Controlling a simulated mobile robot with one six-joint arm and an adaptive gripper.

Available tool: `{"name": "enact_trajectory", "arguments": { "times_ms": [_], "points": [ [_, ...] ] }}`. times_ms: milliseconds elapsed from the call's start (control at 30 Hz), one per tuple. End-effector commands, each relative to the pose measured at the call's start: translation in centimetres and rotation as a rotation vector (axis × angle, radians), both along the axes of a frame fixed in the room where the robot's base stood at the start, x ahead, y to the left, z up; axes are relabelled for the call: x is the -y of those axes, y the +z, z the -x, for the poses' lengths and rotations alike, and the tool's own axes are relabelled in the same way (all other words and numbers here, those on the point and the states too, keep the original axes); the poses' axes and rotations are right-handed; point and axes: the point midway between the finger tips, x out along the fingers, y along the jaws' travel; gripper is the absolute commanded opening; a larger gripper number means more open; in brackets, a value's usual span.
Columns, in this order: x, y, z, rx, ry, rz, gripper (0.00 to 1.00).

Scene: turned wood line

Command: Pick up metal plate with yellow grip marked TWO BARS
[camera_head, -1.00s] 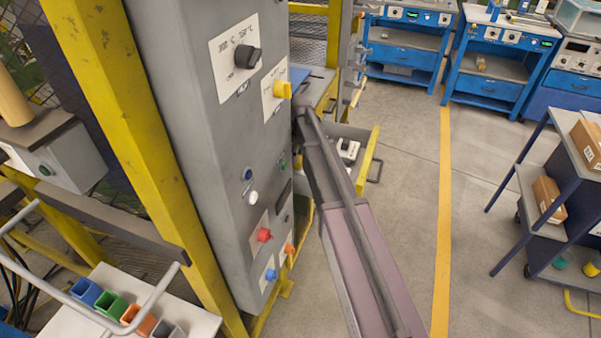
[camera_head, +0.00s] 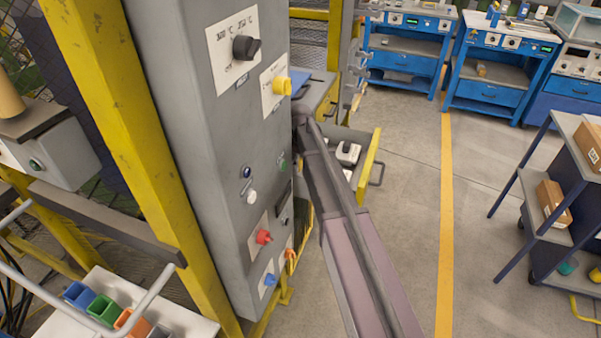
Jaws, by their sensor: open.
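I cannot make out a metal plate with a yellow grip marked TWO BARS in the head view. My arm runs up from the bottom centre, and its far end passes behind the right edge of a grey control cabinet (camera_head: 205,180). My gripper is hidden there. Just beyond the arm, an open drawer (camera_head: 368,160) with a yellow front holds a white and dark item (camera_head: 347,153), too small to identify.
The cabinet carries knobs, including a yellow one (camera_head: 282,86) and a red one (camera_head: 263,237). A yellow post (camera_head: 125,150) stands left of it. A shelf cart (camera_head: 535,215) with boxes is at right. The floor between is clear, with a yellow line (camera_head: 446,220).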

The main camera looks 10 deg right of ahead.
Motion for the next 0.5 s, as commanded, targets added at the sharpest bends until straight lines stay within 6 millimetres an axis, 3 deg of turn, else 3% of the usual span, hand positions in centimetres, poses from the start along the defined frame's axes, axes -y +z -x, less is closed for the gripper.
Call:
{"name": "enact_trajectory", "arguments": {
  "times_ms": [67,400,500],
  "points": [
    [0.02,0.0,0.0,0.0,0.0,0.0,1.0],
    [0.04,-0.01,0.0,0.0,-0.001,0.0,0.02],
    [0.04,0.01,0.0,0.0,-0.001,0.0,0.02]
  ]
}}
